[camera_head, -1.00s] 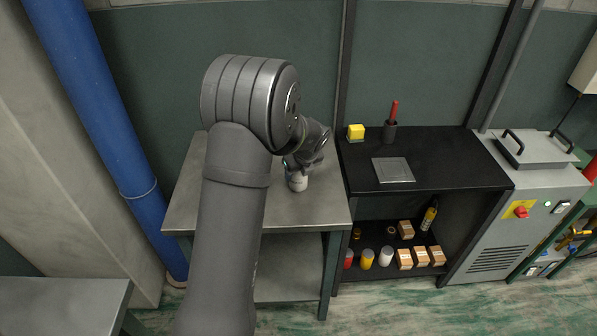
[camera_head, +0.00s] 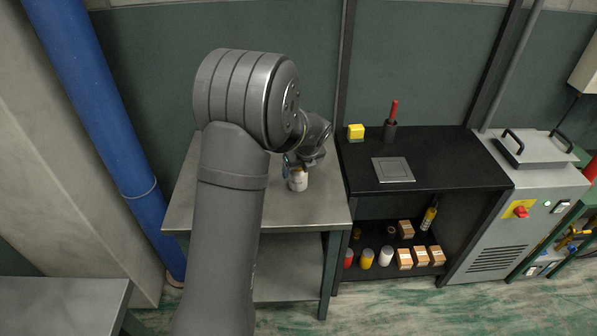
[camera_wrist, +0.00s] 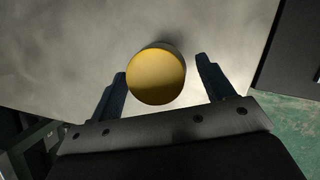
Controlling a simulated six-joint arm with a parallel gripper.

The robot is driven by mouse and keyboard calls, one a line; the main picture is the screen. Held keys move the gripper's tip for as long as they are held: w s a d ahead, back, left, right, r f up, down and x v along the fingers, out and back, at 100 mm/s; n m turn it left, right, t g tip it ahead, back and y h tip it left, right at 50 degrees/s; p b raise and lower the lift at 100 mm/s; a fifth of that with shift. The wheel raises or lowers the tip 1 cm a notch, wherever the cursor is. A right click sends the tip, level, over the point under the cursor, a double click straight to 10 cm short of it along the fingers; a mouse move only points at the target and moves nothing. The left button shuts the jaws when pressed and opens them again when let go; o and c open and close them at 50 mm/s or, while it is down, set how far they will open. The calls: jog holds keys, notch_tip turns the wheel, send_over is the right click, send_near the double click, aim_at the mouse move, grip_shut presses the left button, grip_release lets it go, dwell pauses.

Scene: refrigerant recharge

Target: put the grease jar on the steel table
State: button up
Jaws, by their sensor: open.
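The grease jar (camera_head: 298,181) is a small whitish jar standing upright on the grey steel table (camera_head: 325,211). In the wrist view I look down on its round yellow lid (camera_wrist: 156,77). My gripper (camera_head: 297,163) is just above the jar in the head view and hides part of its top. In the wrist view my gripper (camera_wrist: 161,67) is open, with one dark finger on each side of the lid. A gap shows between the lid and the right finger; the left finger is very close to the lid, and I cannot tell whether it touches.
A black shelf unit (camera_head: 440,165) stands right of the table, with a yellow block (camera_head: 355,132), a red-handled tool in a dark cup (camera_head: 390,130) and a flat plate (camera_head: 393,169) on top. Jars and boxes (camera_head: 404,258) fill its lower shelf. A blue pipe (camera_head: 115,150) rises at left.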

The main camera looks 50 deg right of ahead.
jog(key=v, duration=1)
jog(key=shift+f, duration=0.2)
jog(key=x, duration=1.2)
jog(key=shift+w+f, duration=0.1)
jog(key=shift+f, duration=0.05)
notch_tip(320, 180, up, 2)
jog(key=shift+r, duration=0.6)
